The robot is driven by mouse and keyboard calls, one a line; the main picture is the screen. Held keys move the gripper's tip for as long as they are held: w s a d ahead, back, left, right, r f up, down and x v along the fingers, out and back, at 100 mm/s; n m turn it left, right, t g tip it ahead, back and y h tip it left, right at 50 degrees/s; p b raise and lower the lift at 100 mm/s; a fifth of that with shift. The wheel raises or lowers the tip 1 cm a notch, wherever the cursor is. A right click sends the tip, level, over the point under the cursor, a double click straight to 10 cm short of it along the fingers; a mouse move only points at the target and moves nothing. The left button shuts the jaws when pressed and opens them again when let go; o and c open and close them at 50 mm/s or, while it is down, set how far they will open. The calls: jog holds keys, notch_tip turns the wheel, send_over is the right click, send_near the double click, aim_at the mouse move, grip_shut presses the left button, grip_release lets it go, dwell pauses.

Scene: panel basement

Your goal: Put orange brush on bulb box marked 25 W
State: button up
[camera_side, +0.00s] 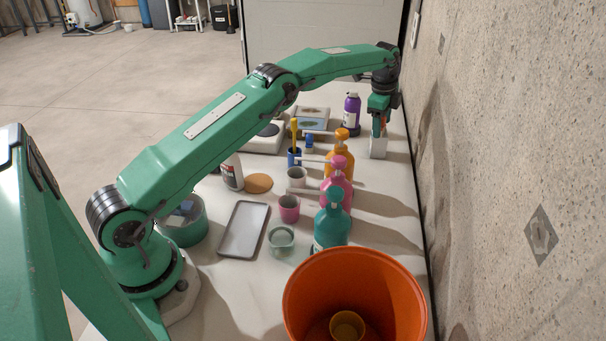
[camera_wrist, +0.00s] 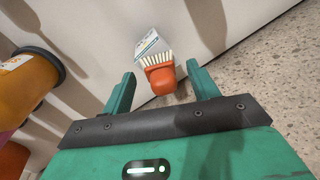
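The orange brush (camera_wrist: 160,77) with white bristles shows in the wrist view between and just beyond my fingertips, with a gap on each side. A pale box with blue print (camera_wrist: 149,44) shows just past the bristles; its marking is too small to read. In the side view a white box (camera_side: 378,148) stands at the far right of the table, directly under my gripper (camera_side: 380,128). My gripper, which also shows in the wrist view (camera_wrist: 161,72), is open around the brush. I cannot tell whether the brush rests on the box.
Orange (camera_side: 340,157), pink (camera_side: 337,185) and teal (camera_side: 331,225) pump bottles stand in a row near the wall. A purple bottle (camera_side: 351,112) is left of my gripper. A large orange bucket (camera_side: 355,270) is in front. The concrete wall (camera_side: 510,150) is close on the right.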

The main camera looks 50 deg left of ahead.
jog(key=shift+r, duration=0.15)
notch_tip(320, 180, up, 12)
jog(key=s, duration=0.1)
jog(key=shift+s, duration=0.3)
dwell(0.4)
jog(key=shift+d, duration=0.1)
dwell(0.5)
jog(key=s+d+r+n+t, duration=0.15)
jog(key=s+r+n, duration=0.25)
jog(key=s+r, duration=0.5)
jog(key=s+d+r+n, duration=0.3)
jog(key=s+r, duration=0.3)
jog(key=s, duration=0.5)
jog(key=s+d+f+n+t, duration=0.1)
jog(key=s+f+n, duration=0.2)
jog(key=s, duration=0.9)
jog(key=s+d+f+n+t, duration=0.1)
jog(key=s+f+n, duration=0.2)
jog(key=s+f, duration=0.5)
jog(key=s, duration=0.4)
jog(key=shift+s+d+f+n, duration=0.15)
jog(key=shift+s+d+n, duration=0.05)
jog(key=shift+s+n, duration=0.1)
